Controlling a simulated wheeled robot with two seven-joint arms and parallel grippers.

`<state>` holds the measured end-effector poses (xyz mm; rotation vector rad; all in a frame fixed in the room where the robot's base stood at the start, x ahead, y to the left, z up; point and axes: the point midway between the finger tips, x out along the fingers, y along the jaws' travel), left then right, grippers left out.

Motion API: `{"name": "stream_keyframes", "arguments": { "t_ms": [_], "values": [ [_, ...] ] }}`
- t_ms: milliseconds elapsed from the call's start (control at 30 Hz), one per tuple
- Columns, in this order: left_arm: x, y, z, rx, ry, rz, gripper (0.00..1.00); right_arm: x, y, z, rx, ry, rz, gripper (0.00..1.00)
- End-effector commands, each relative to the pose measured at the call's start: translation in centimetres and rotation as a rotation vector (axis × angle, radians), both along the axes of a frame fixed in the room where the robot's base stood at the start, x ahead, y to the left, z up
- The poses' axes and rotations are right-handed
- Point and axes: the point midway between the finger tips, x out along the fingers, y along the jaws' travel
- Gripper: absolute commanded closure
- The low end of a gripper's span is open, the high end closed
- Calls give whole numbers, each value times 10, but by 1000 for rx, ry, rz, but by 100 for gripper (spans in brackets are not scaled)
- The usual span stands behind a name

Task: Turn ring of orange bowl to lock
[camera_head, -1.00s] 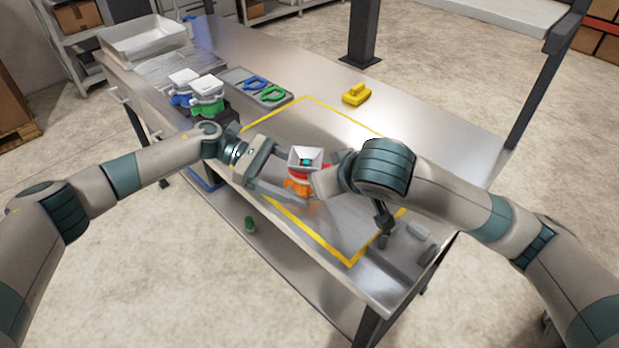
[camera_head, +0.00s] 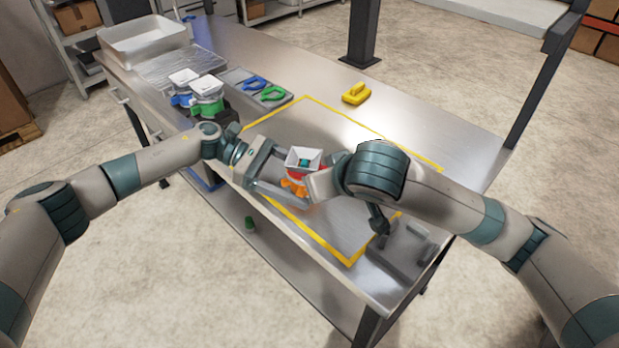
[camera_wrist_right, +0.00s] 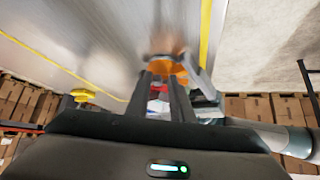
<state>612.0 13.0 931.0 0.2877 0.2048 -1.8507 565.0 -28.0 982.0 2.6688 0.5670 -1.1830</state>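The orange bowl (camera_head: 293,187) is near the front middle of the table, under a red part (camera_head: 318,170) and a white square funnel (camera_head: 303,158). My left gripper (camera_head: 290,180) reaches in from the left with a finger on either side of the bowl and appears closed on it. My right gripper (camera_head: 318,184) is at the bowl's right side, partly hidden by its own wrist. In the right wrist view, its dark fingers (camera_wrist_right: 164,82) stand apart, with blurred orange (camera_wrist_right: 166,68) at their tips and white and red between them. Finger contact and the ring's turn angle are unclear.
Blue (camera_head: 182,80) and green (camera_head: 207,95) units with white funnels stand at left. A grey tray (camera_head: 238,76) holds a blue ring (camera_head: 256,83) and a green ring (camera_head: 272,93). A yellow object (camera_head: 356,94) lies behind. Yellow tape (camera_head: 375,130) outlines the mostly clear work area.

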Motion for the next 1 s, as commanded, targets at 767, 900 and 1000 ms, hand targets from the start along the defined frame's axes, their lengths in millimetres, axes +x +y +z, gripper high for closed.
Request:
{"name": "stream_keyframes", "arguments": {
  "t_ms": [767, 900, 1000],
  "values": [
    [-2, 1, -5, 5, 4, -5, 40, -5, 8, -7, -6, 13, 3, 73],
    [-2, 1, -4, 4, 3, -4, 40, -5, 10, -6, -5, 12, 3, 73],
    [-1, 1, -3, 4, 2, -3, 40, -5, 12, -6, -5, 11, 3, 73]
  ]
}}
